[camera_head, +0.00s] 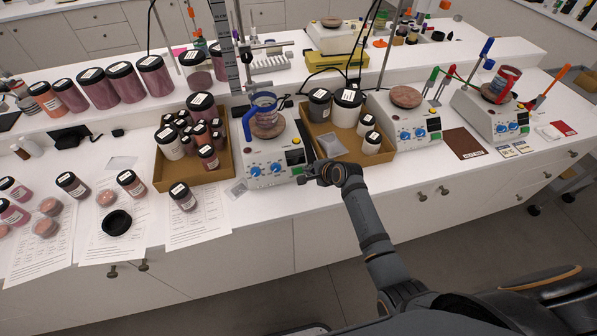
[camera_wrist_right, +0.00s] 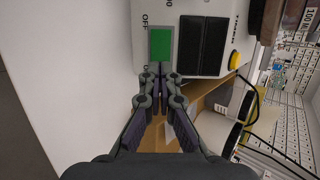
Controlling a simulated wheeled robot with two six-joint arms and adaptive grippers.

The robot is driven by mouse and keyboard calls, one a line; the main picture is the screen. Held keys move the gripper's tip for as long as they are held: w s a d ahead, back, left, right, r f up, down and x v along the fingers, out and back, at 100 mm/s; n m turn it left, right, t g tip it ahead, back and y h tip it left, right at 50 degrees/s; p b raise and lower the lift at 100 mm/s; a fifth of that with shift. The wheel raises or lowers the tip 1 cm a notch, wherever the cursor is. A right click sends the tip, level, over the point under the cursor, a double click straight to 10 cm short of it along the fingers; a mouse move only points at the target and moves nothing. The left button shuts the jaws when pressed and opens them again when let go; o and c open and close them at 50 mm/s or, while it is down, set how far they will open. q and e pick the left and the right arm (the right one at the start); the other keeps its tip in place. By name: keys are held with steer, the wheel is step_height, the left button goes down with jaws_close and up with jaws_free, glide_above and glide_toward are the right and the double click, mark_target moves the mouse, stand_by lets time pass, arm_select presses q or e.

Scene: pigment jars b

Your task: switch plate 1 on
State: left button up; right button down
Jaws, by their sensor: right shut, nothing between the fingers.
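A white hot plate (camera_head: 268,172) with blue knobs stands at the bench front, left of the other hot plates. A blue-handled glass beaker (camera_head: 264,108) is on its round top. Plate numbers are not readable. My right gripper (camera_head: 304,178) is at this plate's front right corner, shut and empty. In the right wrist view, the closed fingertips (camera_wrist_right: 160,75) are just below a green rocker switch (camera_wrist_right: 160,45) beside a black panel (camera_wrist_right: 202,45). "OFF" is printed near the switch's upper end. Whether the fingertips touch it is unclear. My left gripper is not in view.
A cardboard tray (camera_head: 222,174) of jars stands left of the plate, another tray (camera_head: 376,156) right of it. Two more hot plates, a middle one (camera_head: 412,122) and a right one (camera_head: 495,118), stand further right. Paper sheets and jars cover the left bench.

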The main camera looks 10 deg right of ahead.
steer(key=shift+r+p, duration=0.25)
steer(key=shift+p, duration=0.3)
steer(key=p+v, duration=0.1)
steer(key=v, duration=0.1)
steer(key=p+v, duration=0.1)
steer(key=p, duration=0.1)
steer(key=shift+s+a+r, duration=0.25)
steer(key=shift+s+a, duration=0.05)
steer(key=shift+s, duration=0.15)
steer(key=v, duration=1.1)
steer(key=shift+s+r, duration=0.25)
steer(key=shift+s, duration=0.05)
steer(key=shift+d, duration=0.1)
